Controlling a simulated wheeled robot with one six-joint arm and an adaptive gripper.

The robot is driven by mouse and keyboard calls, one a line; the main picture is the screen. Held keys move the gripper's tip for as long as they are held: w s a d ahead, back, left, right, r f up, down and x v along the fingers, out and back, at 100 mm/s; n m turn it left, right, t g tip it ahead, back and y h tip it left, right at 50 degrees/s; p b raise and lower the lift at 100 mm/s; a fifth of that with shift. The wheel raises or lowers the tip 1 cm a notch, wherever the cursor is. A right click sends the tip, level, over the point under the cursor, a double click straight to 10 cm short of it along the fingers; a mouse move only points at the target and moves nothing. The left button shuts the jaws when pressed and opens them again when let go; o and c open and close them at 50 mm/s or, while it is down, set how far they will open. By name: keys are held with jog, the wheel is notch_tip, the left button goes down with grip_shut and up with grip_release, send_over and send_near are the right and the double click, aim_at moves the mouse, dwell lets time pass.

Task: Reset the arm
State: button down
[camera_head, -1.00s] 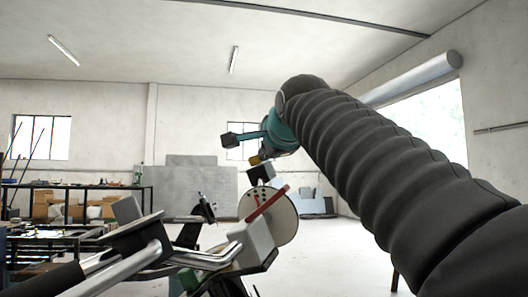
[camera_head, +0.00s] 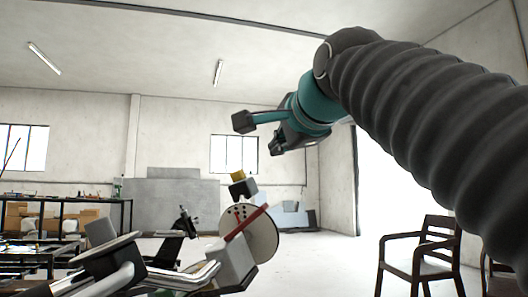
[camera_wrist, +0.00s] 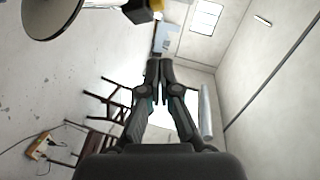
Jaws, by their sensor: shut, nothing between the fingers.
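My arm, in a dark ribbed sleeve, reaches in from the right in the head view. My gripper (camera_head: 276,147) hangs at its end beside the teal wrist, up in the air and apart from everything. In the wrist view my gripper (camera_wrist: 159,64) has its two dark fingers together at the tips, with nothing between them. Below it in the head view is a round pale disc (camera_head: 262,238) with a red bar (camera_head: 246,222) across it and a black and yellow part (camera_head: 240,183) above.
A machine with silver tubes (camera_head: 186,275) fills the lower left of the head view. Wooden chairs (camera_head: 423,258) stand at the lower right. A shelf with boxes (camera_head: 75,212) is at the back left. Open floor lies between the disc and the chairs.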

jog(key=shift+s, duration=0.1)
dwell(0.5)
jog(key=s+d+f+n+g+h, duration=0.1)
jog(key=s+d+f+n+g, duration=0.1)
jog(key=f, duration=0.8)
jog(key=s+d+f+n+g+h, duration=0.1)
jog(key=s+d+f+n, duration=0.15)
jog(key=f, duration=0.65)
jog(key=s+d+f+n+g+h, duration=0.1)
jog(key=f+n+g, duration=0.15)
jog(key=f, duration=0.75)
jog(key=s+d+f+n+g, duration=0.1)
jog(key=s+f, duration=0.3)
jog(key=f, duration=0.4)
jog(key=s+d+f+n+g, duration=0.1)
jog(key=s+f+n, duration=0.2)
jog(key=f, duration=0.5)
jog(key=s+d+f+n+g+p, duration=0.1)
jog(key=s+f+g, duration=0.1)
jog(key=s+f, duration=0.3)
notch_tip(320, 180, down, 4)
jog(key=shift+s+d+r+n+h, duration=0.15)
jog(key=shift+d+r+n+h, duration=0.15)
jog(key=shift+d+n, duration=0.1)
jog(key=shift+a, duration=0.1)
